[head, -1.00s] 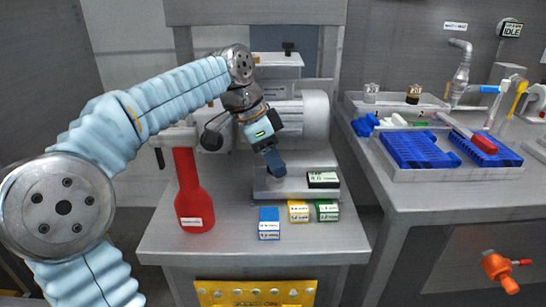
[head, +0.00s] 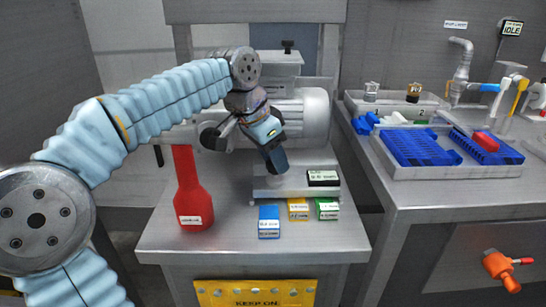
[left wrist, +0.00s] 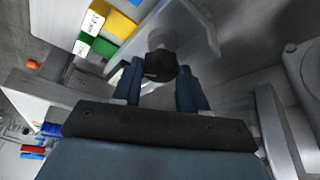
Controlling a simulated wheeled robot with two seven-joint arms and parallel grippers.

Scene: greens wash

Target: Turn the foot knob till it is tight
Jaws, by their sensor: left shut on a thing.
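My left gripper (head: 277,163) reaches down in front of the grey machine (head: 302,118), close above its pale base (head: 270,189). In the left wrist view, a dark, faceted foot knob (left wrist: 160,66) sits between the two blue fingers of the left gripper (left wrist: 160,80), which is shut on it. The knob is hidden behind the gripper in the head view. How tight it is cannot be seen. My right gripper is not in view.
A red paddle-shaped thing (head: 190,190) stands left of the machine. Blue (head: 269,222), yellow (head: 298,209) and green (head: 327,209) boxes sit in front. A black labelled block (head: 323,178) is right of the gripper. Blue racks (head: 420,147) lie on the right bench.

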